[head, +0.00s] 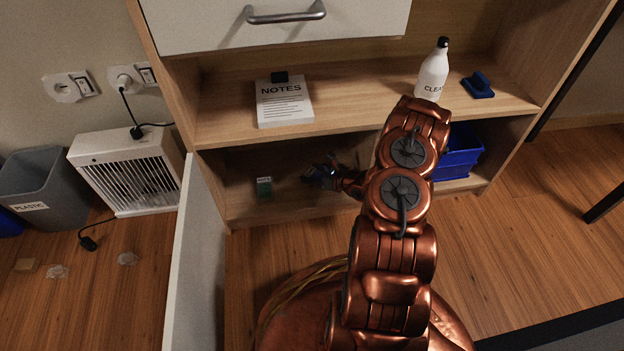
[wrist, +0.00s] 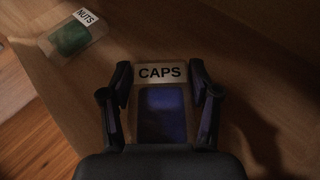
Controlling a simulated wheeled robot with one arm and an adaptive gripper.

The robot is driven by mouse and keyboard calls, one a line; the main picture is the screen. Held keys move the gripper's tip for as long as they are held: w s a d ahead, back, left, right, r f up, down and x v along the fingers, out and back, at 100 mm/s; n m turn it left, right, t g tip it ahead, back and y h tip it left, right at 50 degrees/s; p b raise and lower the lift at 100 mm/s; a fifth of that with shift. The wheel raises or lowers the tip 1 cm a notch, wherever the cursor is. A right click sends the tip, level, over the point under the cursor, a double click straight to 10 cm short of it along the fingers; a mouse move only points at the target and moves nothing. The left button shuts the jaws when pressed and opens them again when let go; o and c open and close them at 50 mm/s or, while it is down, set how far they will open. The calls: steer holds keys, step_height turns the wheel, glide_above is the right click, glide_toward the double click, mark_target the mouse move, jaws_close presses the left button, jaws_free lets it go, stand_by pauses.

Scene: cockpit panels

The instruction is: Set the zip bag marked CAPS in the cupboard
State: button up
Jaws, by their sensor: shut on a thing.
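The zip bag marked CAPS (wrist: 162,106) is between the fingers of my gripper (wrist: 160,95) in the wrist view. It has a pale label strip and blue contents. My gripper is shut on it. In the head view my gripper (head: 322,174) is inside the lower compartment of the cupboard (head: 300,206), behind its open white door (head: 196,262). The bag is hard to make out there in the shadow. I cannot tell whether the bag touches the cupboard floor.
A green zip bag marked NUTS (head: 264,188) lies left of my gripper; it also shows in the wrist view (wrist: 73,36). A blue bin (head: 458,152) stands at the compartment's right. The shelf above holds a notepad (head: 284,102) and a white bottle (head: 433,72).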

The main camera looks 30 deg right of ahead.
steer(key=shift+f+b, duration=0.3)
steer(key=shift+f, duration=0.55)
steer(key=shift+r, duration=0.1)
steer(key=o, duration=1.2)
steer(key=p+v, duration=0.4)
steer(key=v, duration=0.6)
steer(key=shift+s+d+r+p, duration=0.15)
steer(key=shift+s+r+p, duration=0.05)
steer(key=shift+s+p, duration=0.15)
steer(key=shift+s+d+r, duration=0.15)
steer(key=shift+s+d, duration=0.05)
steer(key=shift+s, duration=0.35)
